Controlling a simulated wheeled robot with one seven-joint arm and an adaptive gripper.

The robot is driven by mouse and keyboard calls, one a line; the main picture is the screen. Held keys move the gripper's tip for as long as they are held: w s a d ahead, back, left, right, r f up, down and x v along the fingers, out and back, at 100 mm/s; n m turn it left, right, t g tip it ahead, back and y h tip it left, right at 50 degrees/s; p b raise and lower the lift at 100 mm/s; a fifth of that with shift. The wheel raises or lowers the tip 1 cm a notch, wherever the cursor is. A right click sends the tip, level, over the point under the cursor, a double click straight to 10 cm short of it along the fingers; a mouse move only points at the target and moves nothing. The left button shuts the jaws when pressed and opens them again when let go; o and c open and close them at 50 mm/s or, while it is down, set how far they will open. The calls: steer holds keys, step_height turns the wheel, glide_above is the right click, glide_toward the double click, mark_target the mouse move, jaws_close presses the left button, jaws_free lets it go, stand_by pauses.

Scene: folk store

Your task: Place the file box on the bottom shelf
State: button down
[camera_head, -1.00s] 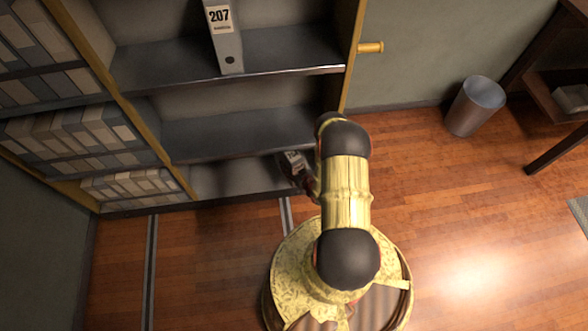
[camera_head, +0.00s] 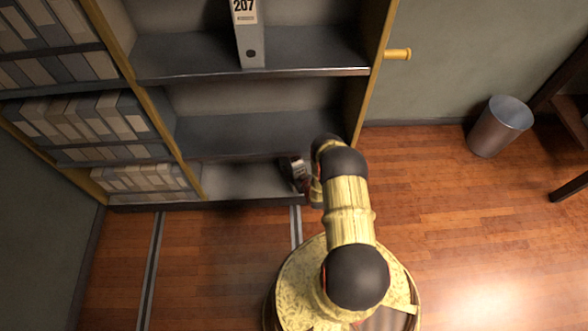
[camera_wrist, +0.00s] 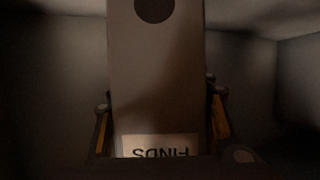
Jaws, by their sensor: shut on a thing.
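The file box (camera_wrist: 155,70) fills the middle of the wrist view, with a dark round hole and a pale label reading FINDS upside down. My gripper (camera_wrist: 160,115) is shut on it, a finger at each side. In the head view the box (camera_head: 299,172) is a small dark shape with a light label, at the right end of the bottom shelf (camera_head: 235,182), inside or at the mouth of its opening. My arm hides part of it. I cannot tell whether its base touches the shelf.
Another file box (camera_head: 250,45), marked 207, stands on an upper shelf (camera_head: 190,55). The middle shelf (camera_head: 240,132) is empty. Rows of binders (camera_head: 85,117) fill the left bay. A wooden upright (camera_head: 372,75) bounds the right side. A metal bin (camera_head: 499,126) stands on the floor.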

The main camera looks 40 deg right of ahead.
steer(key=shift+w+d+f, duration=0.1)
steer(key=shift+w+f, duration=0.05)
steer(key=shift+f, duration=0.4)
steer(key=shift+f, duration=0.15)
steer(key=c, duration=0.8)
jaws_free()
steer(key=shift+c, duration=0.2)
steer(key=shift+s+r, duration=0.2)
steer(key=shift+s, duration=0.25)
steer(key=p+v, duration=0.4)
steer(key=v, duration=0.7)
steer(key=shift+s, duration=0.2)
